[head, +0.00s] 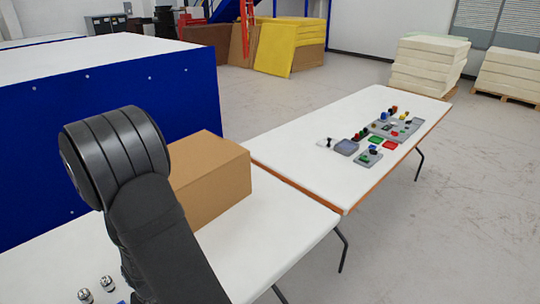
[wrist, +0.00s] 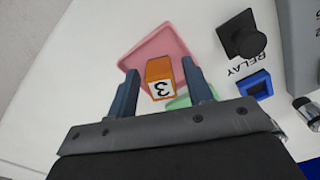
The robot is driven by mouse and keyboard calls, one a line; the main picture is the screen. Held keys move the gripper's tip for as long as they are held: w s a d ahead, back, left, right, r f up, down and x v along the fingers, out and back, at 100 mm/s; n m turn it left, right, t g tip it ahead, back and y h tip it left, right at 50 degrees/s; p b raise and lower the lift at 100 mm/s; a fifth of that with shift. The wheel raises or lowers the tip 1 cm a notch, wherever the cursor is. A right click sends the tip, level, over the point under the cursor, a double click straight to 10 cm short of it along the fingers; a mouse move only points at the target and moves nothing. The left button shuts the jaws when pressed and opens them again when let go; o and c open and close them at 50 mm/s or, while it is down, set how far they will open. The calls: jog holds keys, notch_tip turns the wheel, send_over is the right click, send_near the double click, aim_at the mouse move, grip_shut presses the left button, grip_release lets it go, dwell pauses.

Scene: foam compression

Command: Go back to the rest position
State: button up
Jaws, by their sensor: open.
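In the wrist view my gripper (wrist: 160,94) is open, with its two dark fingers apart. An orange block (wrist: 159,70) with a white face marked 3 shows between and beyond the fingertips. The block appears to stand on or over a pink square pad (wrist: 150,47); whether the fingers touch it I cannot tell. Part of a green pad (wrist: 178,103) shows behind the right finger. In the head view my dark arm rises at the lower left and my gripper is not visible.
In the wrist view a black knob (wrist: 243,38), a RELAY label and a blue square part (wrist: 254,85) lie to the right. In the head view a cardboard box (head: 210,175) stands beside my arm. A second white table (head: 340,115) holds small coloured parts.

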jog(key=shift+r, duration=0.3)
jog(key=shift+f, duration=0.1)
notch_tip(320, 180, up, 11)
notch_tip(320, 180, down, 11)
jog(key=shift+f, duration=0.15)
jog(key=r, duration=0.4)
jog(key=shift+w+d+r, duration=0.15)
jog(key=shift+d+r, duration=0.1)
jog(key=shift+d, duration=0.1)
jog(key=w+d+r, duration=0.3)
jog(key=d+r, duration=0.4)
jog(key=d, duration=0.4)
jog(key=a+n, duration=0.2)
jog(key=a, duration=1.7)
jog(key=s+a+n, duration=0.1)
jog(key=s+a, duration=0.3)
jog(key=a, duration=0.4)
jog(key=s+a+r, duration=0.1)
jog(key=s+a, duration=0.4)
jog(key=a, duration=0.3)
jog(key=shift+s+r+n, duration=0.2)
jog(key=shift+r+n, duration=0.05)
jog(key=shift+n, duration=0.15)
